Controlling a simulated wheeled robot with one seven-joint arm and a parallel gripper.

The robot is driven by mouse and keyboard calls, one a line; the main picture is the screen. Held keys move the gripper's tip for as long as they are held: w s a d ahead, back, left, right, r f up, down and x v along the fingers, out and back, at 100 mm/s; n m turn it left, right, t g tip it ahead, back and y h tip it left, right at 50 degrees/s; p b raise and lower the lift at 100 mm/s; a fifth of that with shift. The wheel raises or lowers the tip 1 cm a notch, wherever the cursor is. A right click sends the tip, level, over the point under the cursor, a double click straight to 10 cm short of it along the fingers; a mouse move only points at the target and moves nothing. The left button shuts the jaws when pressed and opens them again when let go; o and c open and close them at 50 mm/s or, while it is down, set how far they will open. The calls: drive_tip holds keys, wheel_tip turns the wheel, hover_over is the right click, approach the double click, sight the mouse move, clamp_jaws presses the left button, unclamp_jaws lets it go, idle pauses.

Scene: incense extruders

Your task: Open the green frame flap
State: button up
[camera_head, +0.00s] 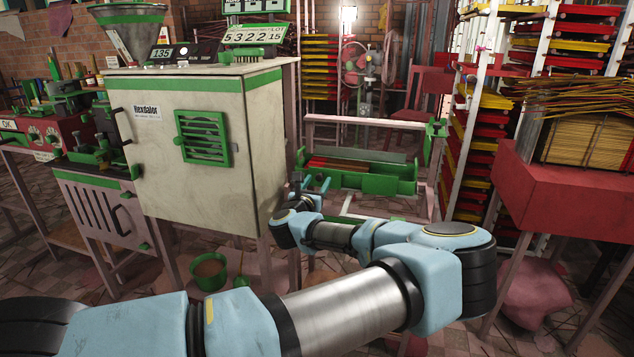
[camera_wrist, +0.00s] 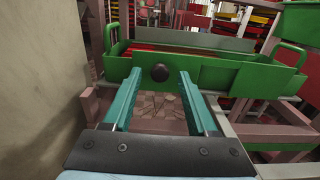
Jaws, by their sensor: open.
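A long green frame (camera_head: 375,184) sits on a pale pinkish stand beside the machine. In the wrist view, its green front panel (camera_wrist: 215,75) stands upright and bears a round dark knob (camera_wrist: 160,73). I take this panel for the flap, though its hinge is not clear. My gripper (camera_wrist: 159,76) is open and empty, with its two teal fingers pointing at the panel. The fingertips appear either side of the knob in the picture; whether they touch anything is unclear. In the head view, my gripper (camera_head: 311,183) is small beside the frame's left end.
A cream extruder machine (camera_head: 215,185) with a green vent stands close on the left; its wall (camera_wrist: 40,80) fills the wrist view's left edge. Racks of incense trays (camera_head: 482,150) and a red table (camera_head: 570,185) stand right. Reddish sticks (camera_head: 345,164) lie in the frame.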

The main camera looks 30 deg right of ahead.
drive_tip(key=shift+w+d, duration=0.1)
drive_tip(key=shift+c, duration=0.2)
clamp_jaws()
idle(0.4)
